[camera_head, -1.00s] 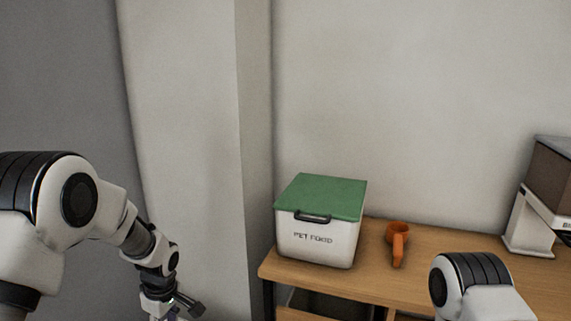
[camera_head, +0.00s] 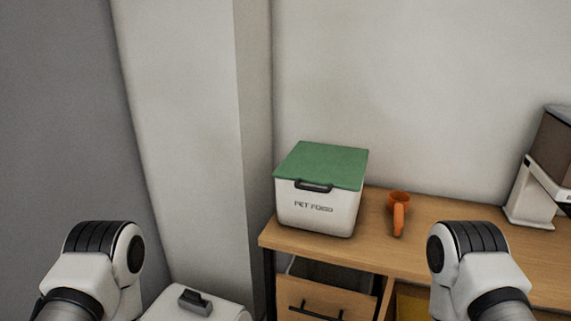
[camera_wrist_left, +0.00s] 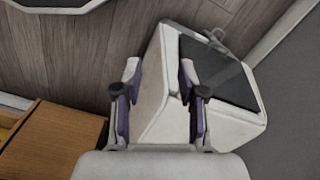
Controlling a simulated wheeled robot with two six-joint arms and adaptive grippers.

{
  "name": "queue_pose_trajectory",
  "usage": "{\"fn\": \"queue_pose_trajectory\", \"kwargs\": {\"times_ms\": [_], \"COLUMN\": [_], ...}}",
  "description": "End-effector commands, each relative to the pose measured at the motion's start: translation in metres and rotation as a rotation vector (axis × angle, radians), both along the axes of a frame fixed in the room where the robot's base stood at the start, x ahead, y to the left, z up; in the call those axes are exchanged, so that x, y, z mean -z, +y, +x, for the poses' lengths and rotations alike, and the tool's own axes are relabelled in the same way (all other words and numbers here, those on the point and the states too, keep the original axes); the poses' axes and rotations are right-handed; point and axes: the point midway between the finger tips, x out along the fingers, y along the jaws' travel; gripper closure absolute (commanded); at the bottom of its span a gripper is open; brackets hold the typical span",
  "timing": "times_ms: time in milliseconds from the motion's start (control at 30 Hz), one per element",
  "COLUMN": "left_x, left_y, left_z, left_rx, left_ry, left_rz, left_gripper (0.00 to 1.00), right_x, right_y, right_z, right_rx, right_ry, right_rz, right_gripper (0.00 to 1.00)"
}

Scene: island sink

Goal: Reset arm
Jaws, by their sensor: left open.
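My left arm (camera_head: 95,270) is folded low at the bottom left of the head view, and its gripper is out of that view. In the left wrist view my left gripper (camera_wrist_left: 160,78) is open, its two purple-lined fingers apart with nothing held between them. It points down over a white bin with a dark panel (camera_wrist_left: 222,72); I cannot tell the gap between them. My right arm (camera_head: 475,265) shows at the bottom right of the head view; its gripper is out of view.
A white pet food box with a green lid (camera_head: 318,208) stands on a wooden cabinet (camera_head: 440,235). A white container with a dark handle (camera_head: 195,301) is low between the arms.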

Motion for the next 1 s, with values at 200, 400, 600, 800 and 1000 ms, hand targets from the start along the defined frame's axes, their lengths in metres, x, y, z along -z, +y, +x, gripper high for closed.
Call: {"fn": "queue_pose_trajectory", "kwargs": {"times_ms": [200, 400, 600, 800, 1000], "left_x": [0.056, 0.086, 0.095, 0.055, 0.013], "left_y": [0.000, 0.000, 0.000, 0.000, 0.000], "left_z": [0.001, 0.001, 0.002, 0.002, 0.002], "left_rx": [0.005, 0.004, 0.003, 0.003, 0.003], "left_ry": [-0.004, -0.004, -0.005, -0.004, -0.005], "left_rz": [0.000, 0.000, 0.000, 0.000, 0.000], "left_gripper": [0.59, 0.59, 0.59, 0.59, 0.59], "right_x": [0.056, 0.086, 0.096, 0.055, 0.013], "right_y": [0.000, 0.000, 0.000, 0.000, 0.000], "right_z": [0.000, 0.000, 0.000, 0.000, 0.000], "right_rx": [0.000, 0.000, 0.000, 0.000, 0.000], "right_ry": [0.001, 0.000, 0.001, -0.001, 0.000], "right_rz": [0.000, 0.000, 0.000, 0.000, 0.000], "right_gripper": [0.79, 0.79, 0.79, 0.79, 0.79]}}
